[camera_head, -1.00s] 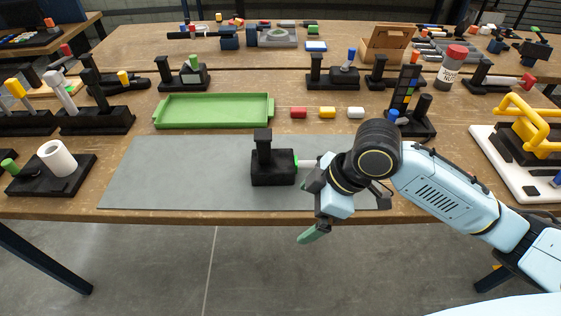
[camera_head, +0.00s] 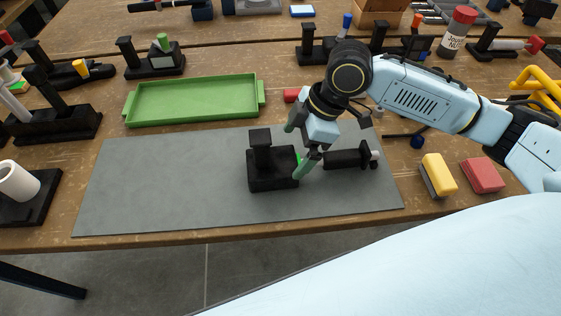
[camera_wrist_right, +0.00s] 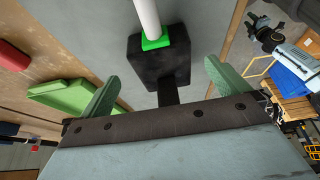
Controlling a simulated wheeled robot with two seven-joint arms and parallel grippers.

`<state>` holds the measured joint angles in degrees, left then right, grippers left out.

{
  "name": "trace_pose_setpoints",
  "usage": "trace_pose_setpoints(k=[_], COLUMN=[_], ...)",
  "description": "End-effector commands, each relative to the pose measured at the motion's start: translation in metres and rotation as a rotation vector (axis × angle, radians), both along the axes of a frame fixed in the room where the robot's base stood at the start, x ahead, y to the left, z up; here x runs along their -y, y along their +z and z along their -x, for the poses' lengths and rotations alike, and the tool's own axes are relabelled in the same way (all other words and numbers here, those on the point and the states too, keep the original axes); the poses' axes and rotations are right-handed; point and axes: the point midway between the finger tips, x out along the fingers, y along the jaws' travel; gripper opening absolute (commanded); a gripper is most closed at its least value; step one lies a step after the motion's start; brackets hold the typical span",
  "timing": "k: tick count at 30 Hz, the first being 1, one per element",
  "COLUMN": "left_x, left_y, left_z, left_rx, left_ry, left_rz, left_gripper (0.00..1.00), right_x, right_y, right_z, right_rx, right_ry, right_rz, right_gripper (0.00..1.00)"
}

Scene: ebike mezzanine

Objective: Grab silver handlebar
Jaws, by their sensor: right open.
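The silver handlebar is a pale bar (camera_wrist_right: 148,15) set in a green collar on a black block (camera_head: 272,178), which stands on the grey mat (camera_head: 165,180). In the head view it lies sideways, with its near part hidden by my gripper; a black grip (camera_head: 347,159) and a silver end show to the right. My right gripper (camera_head: 296,148) is open, with green fingers, close to the collar end of the bar. In the right wrist view the fingers (camera_wrist_right: 160,76) are spread, with the block beyond them; whether the bar is between them I cannot tell.
A green tray (camera_head: 192,117) lies behind the mat. A red block (camera_head: 291,96) is just behind my gripper. A yellow block (camera_head: 437,174) and a red block (camera_head: 482,175) lie right of the mat. The mat's left half is clear.

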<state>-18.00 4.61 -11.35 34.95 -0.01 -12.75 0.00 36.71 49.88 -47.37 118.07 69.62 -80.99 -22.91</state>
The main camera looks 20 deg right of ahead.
Motion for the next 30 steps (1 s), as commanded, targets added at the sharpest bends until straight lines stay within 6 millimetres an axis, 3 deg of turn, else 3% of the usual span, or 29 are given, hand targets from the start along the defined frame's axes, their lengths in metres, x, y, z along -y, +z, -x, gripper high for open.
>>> trace_pose_setpoints(k=[5, 14, 19, 26, 30], left_x=[0.0, 0.003, 0.003, 0.002, 0.002], left_y=[-0.003, -0.005, -0.009, -0.009, -0.009], left_z=[0.002, -0.028, -0.025, -0.016, -0.015], left_rx=[-0.001, 0.045, 0.04, 0.027, 0.024], left_ry=[-0.002, -0.003, -0.003, -0.003, -0.003], left_rz=[0.001, 0.005, 0.005, 0.004, 0.003], left_gripper=[0.36, 0.36, 0.36, 0.36, 0.36], right_x=[-0.007, -0.021, -0.031, -0.031, -0.031], right_y=[-0.017, -0.041, -0.063, -0.065, -0.065], right_z=[-0.002, -0.002, -0.004, -0.005, -0.005], right_rx=[0.0, -0.001, 0.001, 0.002, 0.002], right_ry=[0.0, 0.001, 0.001, 0.0, 0.0], right_rz=[-0.001, -0.002, -0.001, 0.001, 0.001], right_gripper=[1.0, 1.0, 1.0, 1.0, 0.84])
